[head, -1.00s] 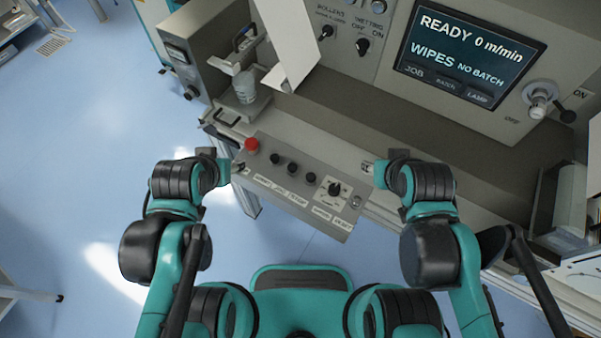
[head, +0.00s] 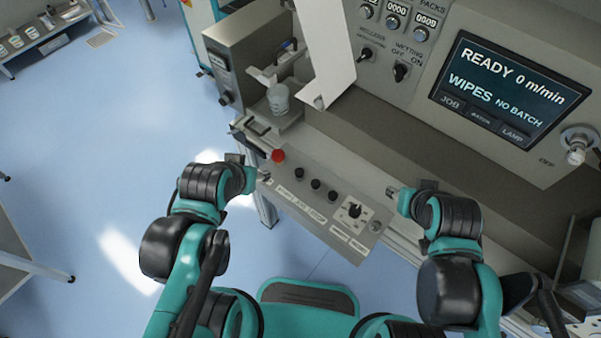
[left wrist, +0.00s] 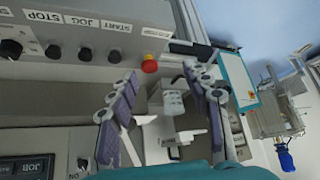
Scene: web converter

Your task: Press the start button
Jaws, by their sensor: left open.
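The start button (head: 299,172) is the small black button nearest the red mushroom button (head: 278,156) on the grey control panel (head: 342,242). In the left wrist view the start button (left wrist: 115,56) sits below the START label (left wrist: 121,28). My left gripper (head: 263,178) is at the panel's left end, close to the red button and apart from the start button. In the left wrist view its two fingers (left wrist: 160,76) are spread, with nothing between them. My right gripper (head: 392,192) is beside the panel's right end; its fingers are too small to read.
Two more black buttons, jog (head: 315,184) and stop (head: 333,196), and a rotary knob (head: 354,211) share the panel. A screen (head: 500,88) reads READY, 0 m/min, NO BATCH. A clear cup (head: 279,98) stands behind the red button.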

